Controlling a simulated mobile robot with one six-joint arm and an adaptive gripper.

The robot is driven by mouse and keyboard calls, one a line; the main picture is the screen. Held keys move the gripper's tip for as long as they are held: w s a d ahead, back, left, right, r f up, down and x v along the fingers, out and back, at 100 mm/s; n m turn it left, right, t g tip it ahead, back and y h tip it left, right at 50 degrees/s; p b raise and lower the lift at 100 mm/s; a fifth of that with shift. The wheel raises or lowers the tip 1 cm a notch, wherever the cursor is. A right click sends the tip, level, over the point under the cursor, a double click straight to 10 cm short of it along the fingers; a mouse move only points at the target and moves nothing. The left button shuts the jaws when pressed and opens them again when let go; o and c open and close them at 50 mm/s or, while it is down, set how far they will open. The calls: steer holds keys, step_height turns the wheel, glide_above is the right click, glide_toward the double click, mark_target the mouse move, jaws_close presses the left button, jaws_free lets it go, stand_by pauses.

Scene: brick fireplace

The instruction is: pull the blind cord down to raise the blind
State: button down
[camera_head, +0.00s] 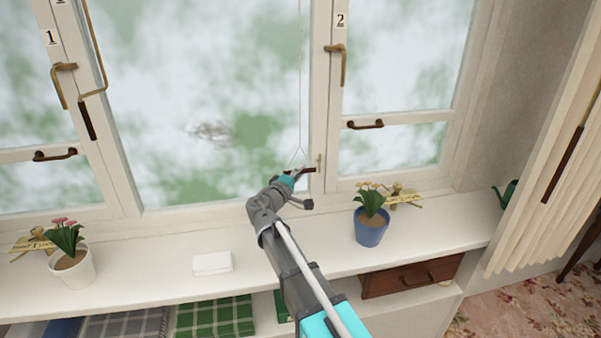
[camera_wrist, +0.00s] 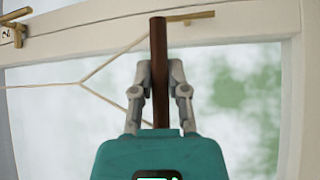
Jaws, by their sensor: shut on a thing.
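The pale blind cord (camera_head: 300,70) hangs down in front of the middle window and splits into two strands near its lower end. The fork of the cord also shows in the wrist view (camera_wrist: 82,84). The strands run to a dark brown bar (camera_head: 309,170), which is upright in the wrist view (camera_wrist: 158,35). My gripper (camera_head: 298,172) is shut on the bar, with one finger on each side of it in the wrist view (camera_wrist: 160,75). The blind itself does not show in either view.
A brass hook (camera_head: 319,161) on the window frame is close beside the bar; in the wrist view a brass piece (camera_wrist: 190,17) lies just beyond it. A blue flowerpot (camera_head: 371,229), a white flowerpot (camera_head: 75,270) and a folded white cloth (camera_head: 212,264) stand on the sill.

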steer(key=shift+f+b, duration=0.45)
steer(key=shift+f, duration=0.35)
steer(key=c, duration=0.6)
jaws_free()
steer(key=shift+c, duration=0.2)
